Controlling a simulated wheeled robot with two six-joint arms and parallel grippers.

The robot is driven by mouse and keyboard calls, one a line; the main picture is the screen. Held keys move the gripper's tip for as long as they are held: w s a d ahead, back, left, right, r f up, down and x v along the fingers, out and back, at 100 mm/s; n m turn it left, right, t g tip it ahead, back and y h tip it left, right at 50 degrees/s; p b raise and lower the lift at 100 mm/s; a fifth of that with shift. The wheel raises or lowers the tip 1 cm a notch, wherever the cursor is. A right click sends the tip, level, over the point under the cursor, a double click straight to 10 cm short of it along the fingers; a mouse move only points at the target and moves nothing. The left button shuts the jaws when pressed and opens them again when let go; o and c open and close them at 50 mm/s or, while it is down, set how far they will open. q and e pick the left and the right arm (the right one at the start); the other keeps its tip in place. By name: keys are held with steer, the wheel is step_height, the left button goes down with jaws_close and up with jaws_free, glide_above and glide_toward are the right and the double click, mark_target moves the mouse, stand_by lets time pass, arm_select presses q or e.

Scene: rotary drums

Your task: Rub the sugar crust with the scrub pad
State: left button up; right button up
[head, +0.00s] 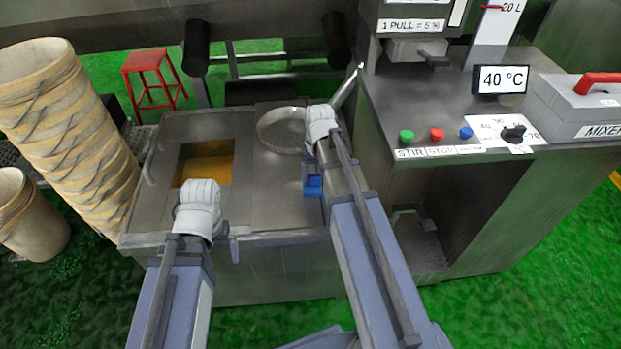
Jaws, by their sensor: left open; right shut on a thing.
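My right gripper (320,120) is over the right part of the steel tank top, at the right edge of a round, shallow metal dish or opening (278,132). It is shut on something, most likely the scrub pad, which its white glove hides. My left gripper (201,197) is open, at the front edge of a square opening with an amber-brown inside (210,166). I cannot clearly make out the sugar crust. A small blue block or holder (313,186) shows beside my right forearm, partly hidden by it.
A steel counter (420,100) with green, red and blue buttons and a 40 °C display (500,79) stands to the right. Tall stacked buckets (75,130) stand at the left. A red stool (150,72) is behind. The tank lid (275,205) between my grippers is mostly bare.

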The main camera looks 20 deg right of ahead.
steer(key=shift+s+d, duration=0.1)
steer(key=shift+d, duration=0.2)
steer(key=shift+s+d+f, duration=0.1)
steer(key=shift+s+d, duration=0.15)
steer(key=shift+d, duration=0.55)
steer(key=shift+s+d, duration=0.25)
steer(key=shift+d, duration=0.55)
steer(key=shift+w+a, duration=0.25)
steer(key=shift+a, duration=0.65)
steer(key=shift+w+a, duration=0.2)
steer(key=shift+a, duration=0.65)
steer(key=shift+a, duration=0.1)
steer(key=shift+w+a, duration=0.3)
steer(key=shift+a, duration=0.5)
steer(key=shift+w+a, duration=0.25)
steer(key=shift+a, duration=0.5)
